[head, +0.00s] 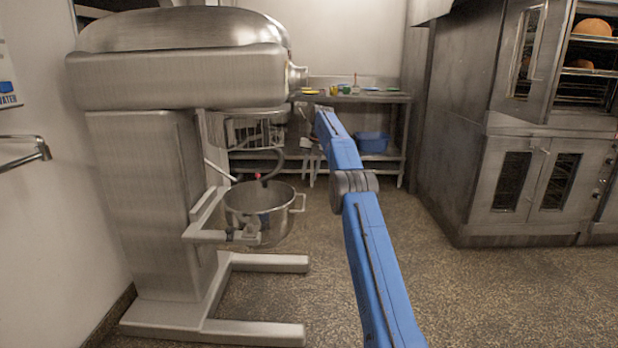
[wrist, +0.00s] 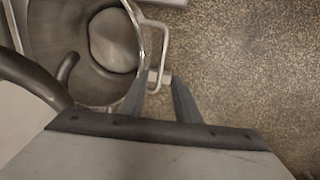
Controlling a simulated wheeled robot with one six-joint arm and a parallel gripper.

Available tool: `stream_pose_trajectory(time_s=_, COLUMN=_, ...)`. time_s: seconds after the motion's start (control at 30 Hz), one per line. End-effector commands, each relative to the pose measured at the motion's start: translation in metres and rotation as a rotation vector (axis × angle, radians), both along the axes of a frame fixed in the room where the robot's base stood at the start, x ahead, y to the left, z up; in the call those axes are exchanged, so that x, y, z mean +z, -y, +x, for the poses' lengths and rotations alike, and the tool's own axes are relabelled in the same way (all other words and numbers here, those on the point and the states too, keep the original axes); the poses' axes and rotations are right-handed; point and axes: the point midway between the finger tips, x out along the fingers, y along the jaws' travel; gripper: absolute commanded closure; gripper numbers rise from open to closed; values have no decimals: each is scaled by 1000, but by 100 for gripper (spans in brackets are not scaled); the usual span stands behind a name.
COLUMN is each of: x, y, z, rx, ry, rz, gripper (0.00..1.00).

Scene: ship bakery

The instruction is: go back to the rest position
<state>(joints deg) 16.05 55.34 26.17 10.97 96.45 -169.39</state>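My gripper (wrist: 160,96) shows in the wrist view with its two dark fingers apart and nothing held between them. The fingers point at the rim and loop handle (wrist: 162,45) of a steel mixing bowl (wrist: 45,30); I cannot tell how far above them they are. In the head view my blue arm reaches forward to the right of the bowl (head: 262,222), and its far end is small and hard to make out near the mixer.
A large steel mixer (head: 150,170) stands on the left, its feet spread over the floor. A steel table (head: 350,97) with small coloured things and a blue tub (head: 372,142) is at the back. Ovens (head: 530,160) stand at right. The floor (head: 480,295) front right is clear.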

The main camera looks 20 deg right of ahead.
Motion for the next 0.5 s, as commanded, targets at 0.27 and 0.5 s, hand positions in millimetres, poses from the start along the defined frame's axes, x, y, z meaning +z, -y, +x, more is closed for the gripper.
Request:
stream_pose_trajectory(time_s=0.27, x=0, y=0, z=0, rx=0, ry=0, rz=0, gripper=70)
stream_pose_trajectory(time_s=0.5, x=8, y=-3, z=-3, rx=-19, ry=0, rz=-1, gripper=70)
